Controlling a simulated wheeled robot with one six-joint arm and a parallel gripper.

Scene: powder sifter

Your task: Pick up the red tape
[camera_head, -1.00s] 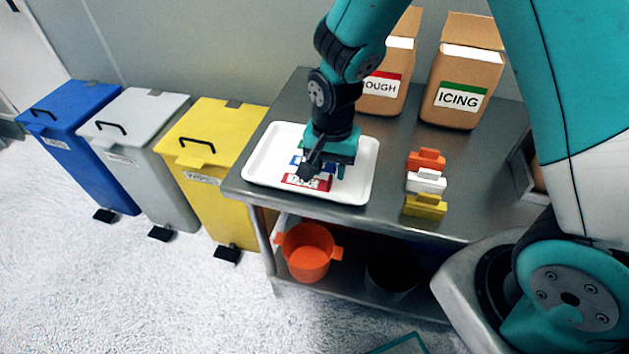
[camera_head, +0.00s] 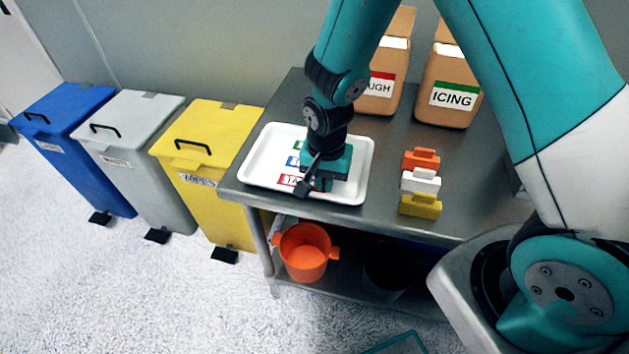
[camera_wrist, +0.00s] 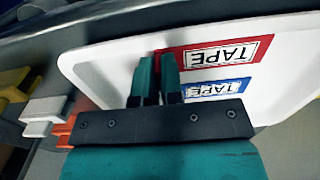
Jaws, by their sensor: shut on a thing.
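The red tape (camera_wrist: 214,55) is a flat red piece with a white label reading TAPE. It lies in the white tray (camera_wrist: 95,72), next to the blue tape (camera_wrist: 217,90). In the head view the red tape (camera_head: 287,180) is partly covered by my gripper (camera_head: 318,186), which is low over the front of the tray (camera_head: 258,172). In the wrist view my gripper (camera_wrist: 158,62) has its two teal fingers close together at the end of the red tape, with a red edge between them. My gripper is shut on the red tape.
Orange, white and yellow blocks (camera_head: 421,182) stand right of the tray on the metal table (camera_head: 385,205). Paper bags, one labelled ICING (camera_head: 449,85), stand behind. Blue, grey and yellow bins (camera_head: 205,140) are at left. An orange bucket (camera_head: 305,252) sits on the lower shelf.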

